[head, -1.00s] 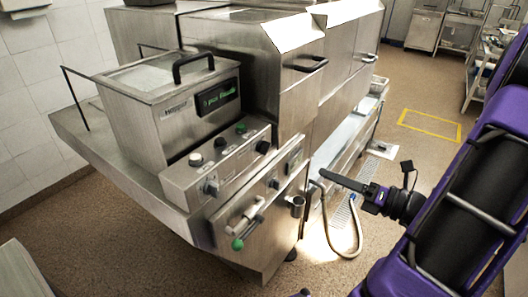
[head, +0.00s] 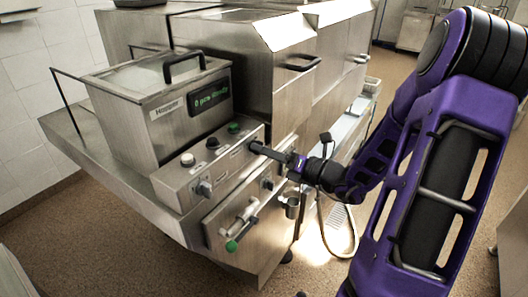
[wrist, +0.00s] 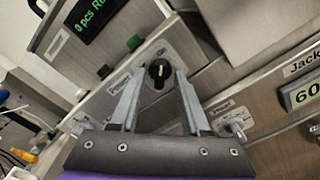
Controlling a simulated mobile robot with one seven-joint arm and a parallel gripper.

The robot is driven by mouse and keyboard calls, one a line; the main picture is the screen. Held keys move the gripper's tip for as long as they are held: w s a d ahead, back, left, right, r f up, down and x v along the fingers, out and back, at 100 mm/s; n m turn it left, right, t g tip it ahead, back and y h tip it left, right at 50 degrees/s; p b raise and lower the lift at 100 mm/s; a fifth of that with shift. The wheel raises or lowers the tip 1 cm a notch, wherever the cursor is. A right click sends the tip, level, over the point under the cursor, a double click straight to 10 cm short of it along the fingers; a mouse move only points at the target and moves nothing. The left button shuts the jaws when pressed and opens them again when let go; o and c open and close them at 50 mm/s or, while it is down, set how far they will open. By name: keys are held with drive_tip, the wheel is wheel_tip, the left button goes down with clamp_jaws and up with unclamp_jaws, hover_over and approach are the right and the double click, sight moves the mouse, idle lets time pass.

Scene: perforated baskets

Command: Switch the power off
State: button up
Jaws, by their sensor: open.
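A black rotary knob (wrist: 158,73) sits on the steel control panel (wrist: 150,50) in the wrist view, with a label that seems to read Power beside it. My gripper (wrist: 160,84) is open, its two fingers spread to either side of the knob. I cannot tell whether they touch it. In the head view my gripper (head: 258,149) reaches the right end of the control panel (head: 215,165) and hides most of the knob. The display (head: 212,97) above the panel is lit green and seems to read "0 pcs Ready".
A white button (head: 188,160), a dark button (head: 212,143), a green button (head: 234,128) and a metal knob (head: 204,188) share the panel. A green-tipped lever (head: 232,245) is below. In the wrist view, a metal switch (wrist: 238,130) and a display reading 60 (wrist: 302,95) lie right.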

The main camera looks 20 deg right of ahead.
drive_tip(key=shift+w+a, duration=0.1)
drive_tip(key=shift+w, duration=0.05)
drive_tip(key=shift+c, duration=0.2)
clamp_jaws()
drive_tip(key=shift+n, duration=0.5)
drive_tip(key=shift+n+b, duration=3.4)
drive_tip(key=shift+n, duration=5)
